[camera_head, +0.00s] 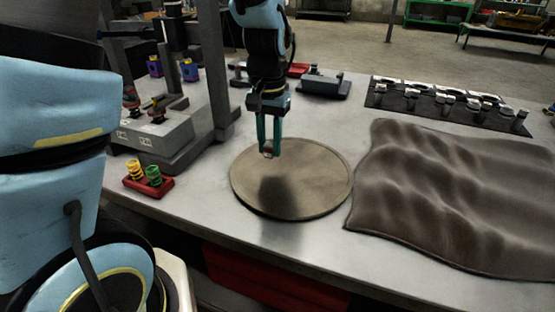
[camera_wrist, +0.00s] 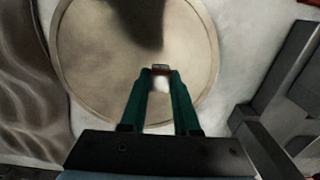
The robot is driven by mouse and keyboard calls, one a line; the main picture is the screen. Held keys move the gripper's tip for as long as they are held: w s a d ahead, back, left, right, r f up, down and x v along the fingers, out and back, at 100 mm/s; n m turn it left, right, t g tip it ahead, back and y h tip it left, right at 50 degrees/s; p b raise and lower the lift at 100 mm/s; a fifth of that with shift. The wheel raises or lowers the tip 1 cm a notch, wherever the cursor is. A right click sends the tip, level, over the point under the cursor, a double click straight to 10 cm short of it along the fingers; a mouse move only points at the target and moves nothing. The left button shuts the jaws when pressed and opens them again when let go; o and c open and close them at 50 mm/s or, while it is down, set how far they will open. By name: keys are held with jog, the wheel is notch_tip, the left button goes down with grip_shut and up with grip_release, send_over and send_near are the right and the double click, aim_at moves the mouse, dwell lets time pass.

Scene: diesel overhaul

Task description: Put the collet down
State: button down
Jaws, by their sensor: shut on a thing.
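My gripper (camera_head: 269,148) points down over the round tan board (camera_head: 325,160) on the bench. It is shut on a small collet, greyish with a reddish part, at the fingertips. In the wrist view the collet (camera_wrist: 160,69) sits between the tips of my green fingers (camera_wrist: 160,85), with the round board (camera_wrist: 88,95) behind it. The fingers hide part of the collet. A dark shadow of my arm lies on the board. I cannot tell whether the collet touches the board.
A brown crumpled cloth (camera_head: 450,195) lies right of the board. A red tray (camera_head: 150,186) with yellow and green springs and a grey press (camera_head: 165,140) stand left. A dark rack with several metal parts (camera_head: 445,103) is at the back right. The bench front (camera_head: 270,240) is bare.

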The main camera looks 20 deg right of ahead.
aim_at(270, 173)
jog(key=shift+f+p, duration=0.35)
jog(key=shift+f, duration=2.1)
jog(key=shift+f, duration=0.1)
jog(key=c, duration=0.6)
grip_release()
jog(key=shift+c, duration=0.2)
notch_tip(270, 173, up, 12)
jog(key=shift+a+r+b, duration=0.1)
jog(key=shift+r+b, duration=0.05)
jog(key=shift+b, duration=0.55)
jog(key=a+f+n, duration=0.3)
jog(key=a, duration=0.9)
jog(key=w+a+f+n+t, duration=0.1)
jog(key=a+f+n, duration=0.2)
jog(key=a, duration=1)
jog(key=shift+w+a+f+n+t, duration=0.15)
jog(key=shift+a+n+t, duration=0.15)
jog(key=shift+n, duration=0.4)
